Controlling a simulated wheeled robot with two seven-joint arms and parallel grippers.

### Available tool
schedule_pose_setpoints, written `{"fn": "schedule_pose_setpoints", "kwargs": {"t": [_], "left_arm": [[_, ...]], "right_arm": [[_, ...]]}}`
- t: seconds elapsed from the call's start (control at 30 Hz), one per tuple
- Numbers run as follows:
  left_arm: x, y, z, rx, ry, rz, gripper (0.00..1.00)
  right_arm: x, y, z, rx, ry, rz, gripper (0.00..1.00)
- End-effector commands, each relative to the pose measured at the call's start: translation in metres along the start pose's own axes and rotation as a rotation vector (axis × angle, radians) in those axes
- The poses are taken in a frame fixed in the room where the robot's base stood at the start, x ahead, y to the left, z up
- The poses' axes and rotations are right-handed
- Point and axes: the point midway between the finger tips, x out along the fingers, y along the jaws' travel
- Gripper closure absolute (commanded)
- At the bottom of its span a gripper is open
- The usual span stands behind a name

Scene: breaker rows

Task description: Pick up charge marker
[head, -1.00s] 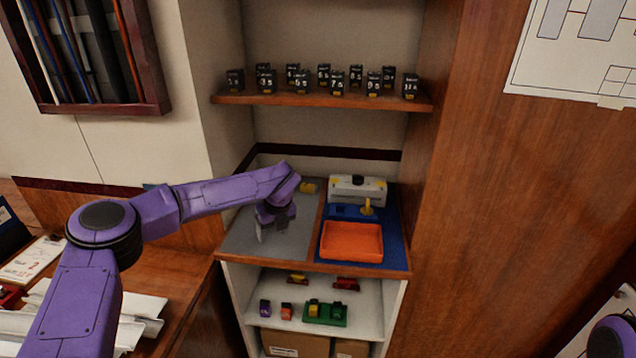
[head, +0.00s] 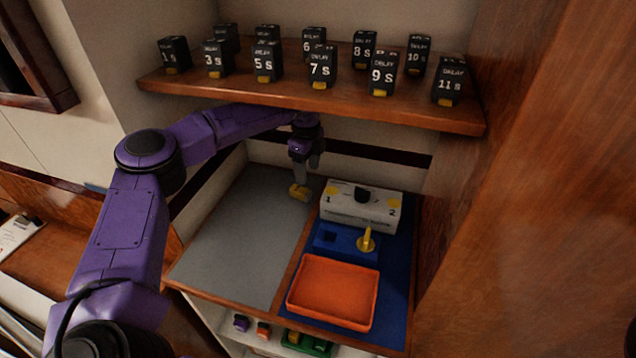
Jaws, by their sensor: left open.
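A small yellow piece (head: 299,192), which I take for the charge marker, lies at the back right of the grey mat (head: 240,235). No label on it can be read. My left gripper (head: 304,171) points down over it from behind, open, with its fingers just above or beside the piece. Whether they touch it cannot be told. A yellow peg with a round foot (head: 367,241) stands on a blue block (head: 340,239) to the right. My right gripper is not in view.
An orange tray (head: 334,291) and a white box marked 1 and 2 (head: 361,206) share the blue mat (head: 398,270). A wooden shelf (head: 300,105) with several black delay blocks overhangs my left forearm. Most of the grey mat is clear.

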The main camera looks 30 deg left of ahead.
Motion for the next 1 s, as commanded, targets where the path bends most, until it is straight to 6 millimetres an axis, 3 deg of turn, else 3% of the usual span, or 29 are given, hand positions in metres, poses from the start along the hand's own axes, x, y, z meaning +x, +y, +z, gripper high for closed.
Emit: {"fn": "schedule_pose_setpoints", "kwargs": {"t": [0.33,0.43,0.7,0.9,1.0], "left_arm": [[0.050,0.007,0.006,-0.005,0.002,0.008,0.40],[0.067,0.006,0.005,-0.003,0.001,0.006,0.40],[0.074,0.004,0.004,0.000,0.001,0.002,0.40],[0.074,0.004,0.004,0.000,0.001,0.003,1.00],[0.074,0.004,0.004,0.000,0.001,0.002,1.00]], "right_arm": [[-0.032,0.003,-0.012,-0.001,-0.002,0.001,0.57],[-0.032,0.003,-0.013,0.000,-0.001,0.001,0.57],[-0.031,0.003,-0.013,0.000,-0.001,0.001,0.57],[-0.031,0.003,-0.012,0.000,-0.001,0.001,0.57],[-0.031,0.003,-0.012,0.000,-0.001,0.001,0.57]]}}
